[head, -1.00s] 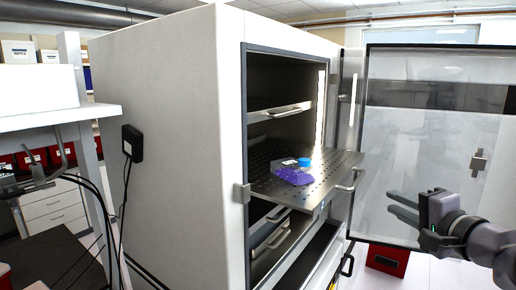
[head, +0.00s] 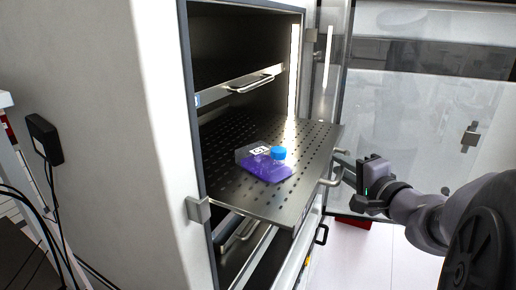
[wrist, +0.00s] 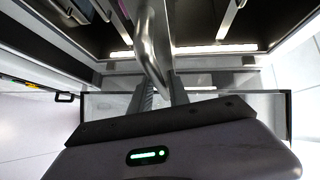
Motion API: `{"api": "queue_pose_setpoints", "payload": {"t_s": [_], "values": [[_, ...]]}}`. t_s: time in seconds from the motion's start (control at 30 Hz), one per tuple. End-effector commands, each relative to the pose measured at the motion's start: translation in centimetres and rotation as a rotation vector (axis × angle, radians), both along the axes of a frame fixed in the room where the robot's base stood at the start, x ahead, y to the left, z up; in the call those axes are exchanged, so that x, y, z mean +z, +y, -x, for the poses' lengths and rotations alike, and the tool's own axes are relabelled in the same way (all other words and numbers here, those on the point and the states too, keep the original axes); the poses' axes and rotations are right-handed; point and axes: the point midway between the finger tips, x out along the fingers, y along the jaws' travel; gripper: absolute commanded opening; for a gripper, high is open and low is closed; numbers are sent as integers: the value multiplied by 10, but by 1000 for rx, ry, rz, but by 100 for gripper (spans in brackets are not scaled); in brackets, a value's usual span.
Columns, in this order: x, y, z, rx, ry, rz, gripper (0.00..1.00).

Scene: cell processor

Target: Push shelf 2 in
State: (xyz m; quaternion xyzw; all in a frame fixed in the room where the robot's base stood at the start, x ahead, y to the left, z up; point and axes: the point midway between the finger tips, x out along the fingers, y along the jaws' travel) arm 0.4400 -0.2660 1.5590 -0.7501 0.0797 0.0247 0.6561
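The perforated metal shelf (head: 225,180) is pulled out of the incubator, second level below the upper shelf; I take it as shelf 2. A flask with purple liquid (head: 265,170) and a blue cap lies on it. The shelf's bar handle (head: 331,182) is at its front edge. My gripper (head: 344,168) is at that front edge, right beside the handle. In the wrist view the fingers (wrist: 160,92) are apart, with a metal handle bar (wrist: 152,50) running toward the gap between them. I cannot tell whether they touch it.
The upper shelf (head: 240,84) is inside the cabinet (head: 90,130). Lower shelves sit beneath the extended one. The glass door (head: 430,130) stands open at the right, behind my arm. A latch block (head: 198,210) is on the cabinet's left edge.

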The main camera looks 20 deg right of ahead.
Motion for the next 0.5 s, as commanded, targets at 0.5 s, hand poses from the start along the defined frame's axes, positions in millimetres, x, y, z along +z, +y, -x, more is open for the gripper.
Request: {"api": "queue_pose_setpoints", "payload": {"t_s": [0.5], "values": [[0, 0, 0, 0, 0, 0, 0]]}}
